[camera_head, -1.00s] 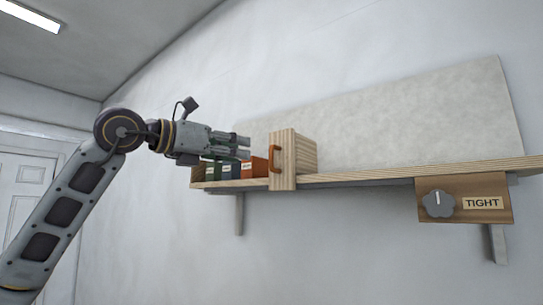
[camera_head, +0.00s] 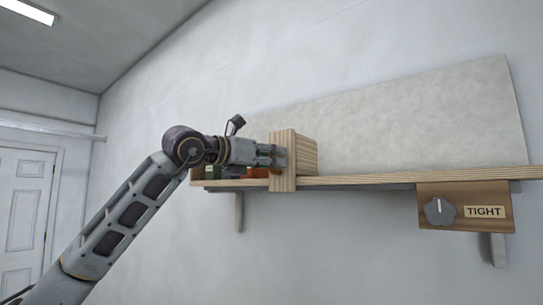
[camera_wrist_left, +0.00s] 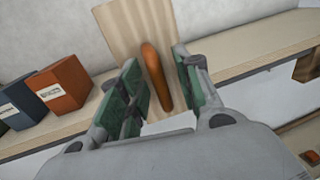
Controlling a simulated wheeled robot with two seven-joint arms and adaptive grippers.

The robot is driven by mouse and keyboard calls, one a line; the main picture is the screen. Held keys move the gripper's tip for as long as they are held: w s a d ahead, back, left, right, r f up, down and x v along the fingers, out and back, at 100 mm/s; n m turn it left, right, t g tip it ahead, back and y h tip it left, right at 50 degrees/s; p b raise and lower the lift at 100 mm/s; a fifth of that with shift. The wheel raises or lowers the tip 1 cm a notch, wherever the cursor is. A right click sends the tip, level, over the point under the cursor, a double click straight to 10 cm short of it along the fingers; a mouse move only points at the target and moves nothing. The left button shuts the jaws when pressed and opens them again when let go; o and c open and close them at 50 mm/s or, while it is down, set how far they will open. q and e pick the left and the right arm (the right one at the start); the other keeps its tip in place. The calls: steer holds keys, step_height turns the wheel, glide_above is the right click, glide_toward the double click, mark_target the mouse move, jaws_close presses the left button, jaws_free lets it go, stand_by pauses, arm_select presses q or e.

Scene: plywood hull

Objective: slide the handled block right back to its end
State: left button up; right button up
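The handled block (camera_head: 307,156) is a light striped wooden block standing on the shelf, with a wide front board. Its orange-brown handle (camera_wrist_left: 156,76) shows in the left wrist view, on the face toward me. My left gripper (camera_head: 281,158) is at the block's front and hides most of the handle in the head view. In the left wrist view the gripper (camera_wrist_left: 160,88) is open, with one green-padded finger on each side of the handle. A gap shows between the handle and the right finger; contact on the left side is hard to tell. My right gripper is not in view.
The wooden shelf (camera_head: 400,180) is clear to the right of the block. Several box-like books, including an orange one (camera_wrist_left: 60,85) and a blue one (camera_wrist_left: 22,102), stand left of it. A knob (camera_head: 439,211) and a TIGHT label (camera_head: 485,212) sit below the shelf.

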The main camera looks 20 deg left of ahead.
arm_select(q)
steer(key=shift+w, duration=0.1)
steer(key=c, duration=0.7)
jaws_close()
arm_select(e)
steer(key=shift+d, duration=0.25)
arm_select(q)
steer(key=shift+d, duration=0.1)
steer(key=shift+d, duration=0.1)
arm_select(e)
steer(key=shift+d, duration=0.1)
